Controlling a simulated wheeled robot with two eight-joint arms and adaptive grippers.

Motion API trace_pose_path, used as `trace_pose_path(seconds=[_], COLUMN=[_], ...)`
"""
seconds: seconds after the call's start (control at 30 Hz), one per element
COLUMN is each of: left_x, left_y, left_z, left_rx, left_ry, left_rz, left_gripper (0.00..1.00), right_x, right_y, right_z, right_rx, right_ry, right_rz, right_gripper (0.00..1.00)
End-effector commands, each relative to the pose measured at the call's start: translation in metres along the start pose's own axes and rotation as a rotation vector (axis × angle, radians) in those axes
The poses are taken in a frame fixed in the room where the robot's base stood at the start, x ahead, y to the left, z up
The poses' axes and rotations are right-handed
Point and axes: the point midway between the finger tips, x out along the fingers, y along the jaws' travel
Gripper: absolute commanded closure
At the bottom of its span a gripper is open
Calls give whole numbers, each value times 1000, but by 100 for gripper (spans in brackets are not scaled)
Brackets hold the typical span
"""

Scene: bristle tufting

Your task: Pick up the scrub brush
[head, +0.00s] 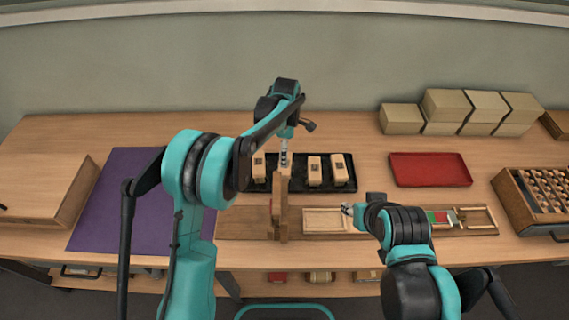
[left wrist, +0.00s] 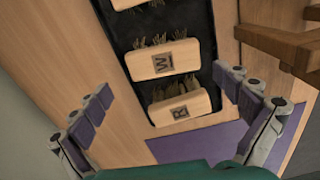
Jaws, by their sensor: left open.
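Several wooden block brushes with tufts of bristles stand in a black tray (head: 326,187) at the back of the bench. In the left wrist view, one brush is marked R (left wrist: 180,108) and another is marked W (left wrist: 163,60). A third shows partly at the top edge. In the head view, two brushes (head: 314,170) (head: 339,168) stand right of my left gripper (head: 285,150). Which is the scrub brush I cannot tell. My left gripper is open above the tray, its fingers either side of the brush row, holding nothing. My right gripper (head: 350,208) is by a wooden jig; its jaws are unclear.
A wooden upright (head: 280,205) stands just in front of the tray. A purple mat (head: 122,195) lies to the left and a red tray (head: 430,169) to the right. Boxes (head: 450,106) and a compartmented crate (head: 515,205) fill the right side.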

Motion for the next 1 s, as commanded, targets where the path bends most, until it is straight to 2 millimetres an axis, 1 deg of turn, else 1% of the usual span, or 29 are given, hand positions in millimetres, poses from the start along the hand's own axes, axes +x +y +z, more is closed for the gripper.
trace_pose_path(seconds=[0.03, 0.1, 0.27, 0.4, 0.5, 0.6, 0.77, 0.87, 0.9, 0.93, 1.0], left_x=[9, 17, 31, 54, 67, 72, 70, 70, 70, 70, 70], left_y=[0, 0, -1, -2, -2, -2, -2, -2, -2, -2, -2], left_z=[0, 0, -1, -2, -2, -2, -2, -2, -2, -2, -2], left_rx=[0, 1, 2, 2, 2, 3, 3, 3, 3, 3, 3], left_ry=[0, 0, 0, 0, 0, 0, 0, 0, 0, 0, 0], left_rz=[0, 0, 0, 0, 1, 1, 1, 1, 1, 1, 1], left_gripper=[0, 0, 0, 0, 0, 0, 0, 24, 34, 38, 38], right_x=[3, 6, 11, 22, 26, 26, 25, 25, 25, 25, 25], right_y=[0, 0, 0, 0, 0, 0, 0, 0, 0, 0, 0], right_z=[3, 5, 8, 16, 18, 19, 18, 18, 18, 18, 18], right_rx=[0, 0, 0, 0, 0, 0, 0, 0, 0, 0, 0], right_ry=[0, 0, 0, 0, 0, 0, 0, 0, 0, 0, 0], right_rz=[0, 0, 0, 0, 0, 0, 0, 0, 0, 0, 0], right_gripper=[60, 60, 60, 60, 60, 60, 60, 60, 60, 60, 60])
